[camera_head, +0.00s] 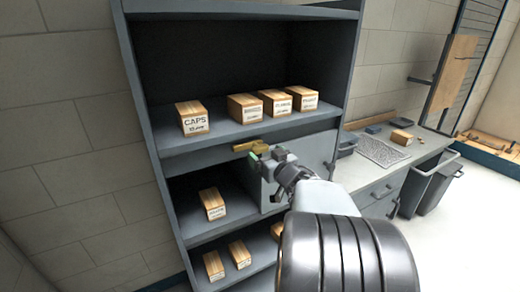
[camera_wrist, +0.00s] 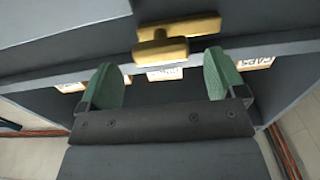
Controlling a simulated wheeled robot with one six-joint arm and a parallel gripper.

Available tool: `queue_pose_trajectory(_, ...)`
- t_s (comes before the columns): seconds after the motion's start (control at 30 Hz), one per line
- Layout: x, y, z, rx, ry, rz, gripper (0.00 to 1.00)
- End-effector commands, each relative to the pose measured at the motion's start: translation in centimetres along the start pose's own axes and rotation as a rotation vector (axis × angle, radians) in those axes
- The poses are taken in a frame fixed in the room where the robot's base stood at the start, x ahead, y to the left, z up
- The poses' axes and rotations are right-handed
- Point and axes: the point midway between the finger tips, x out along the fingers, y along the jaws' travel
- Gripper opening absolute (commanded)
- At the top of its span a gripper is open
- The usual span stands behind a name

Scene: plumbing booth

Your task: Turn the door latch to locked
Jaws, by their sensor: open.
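The brass door latch (camera_head: 248,146) shows as a roughly horizontal bar at the top left of the grey cabinet door (camera_head: 315,152). In the wrist view the latch (camera_wrist: 180,38) has a long bar and a shorter block close beside it, both lying nearly level. My gripper (camera_head: 258,155) is right by the latch in the head view, partly covering the door. In the wrist view its two green fingers (camera_wrist: 161,82) are wide apart with nothing between them. The latch sits beyond the fingertips, and I see no contact.
The grey shelf unit (camera_head: 150,120) holds labelled boxes, including a CAPS box (camera_head: 192,118) above the latch and another box (camera_head: 212,204) below left. A workbench (camera_head: 400,160) with a grey bin (camera_head: 435,185) stands to the right. The floor at far right is clear.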

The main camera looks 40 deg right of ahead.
Motion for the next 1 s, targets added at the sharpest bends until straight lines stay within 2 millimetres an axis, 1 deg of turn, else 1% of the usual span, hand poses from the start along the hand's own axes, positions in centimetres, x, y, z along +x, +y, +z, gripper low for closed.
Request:
queue_pose_trajectory(0.03,0.9,-0.1,0.0,0.002,-0.002,-0.004,0.89)
queue_pose_trajectory(0.1,1.8,-0.1,0.1,0.001,-0.003,-0.003,0.89)
queue_pose_trajectory(0.3,3.6,-0.1,-0.1,-0.001,0.000,-0.001,0.89)
queue_pose_trajectory(0.5,4.2,0.0,0.0,0.000,-0.001,0.001,0.89)
queue_pose_trajectory(0.73,4.2,0.0,0.0,0.000,-0.001,0.001,0.89)
queue_pose_trajectory(0.77,4.2,0.0,0.0,0.000,-0.001,0.001,0.87)
queue_pose_trajectory(1.0,4.2,0.0,0.0,0.000,-0.001,0.000,0.64)
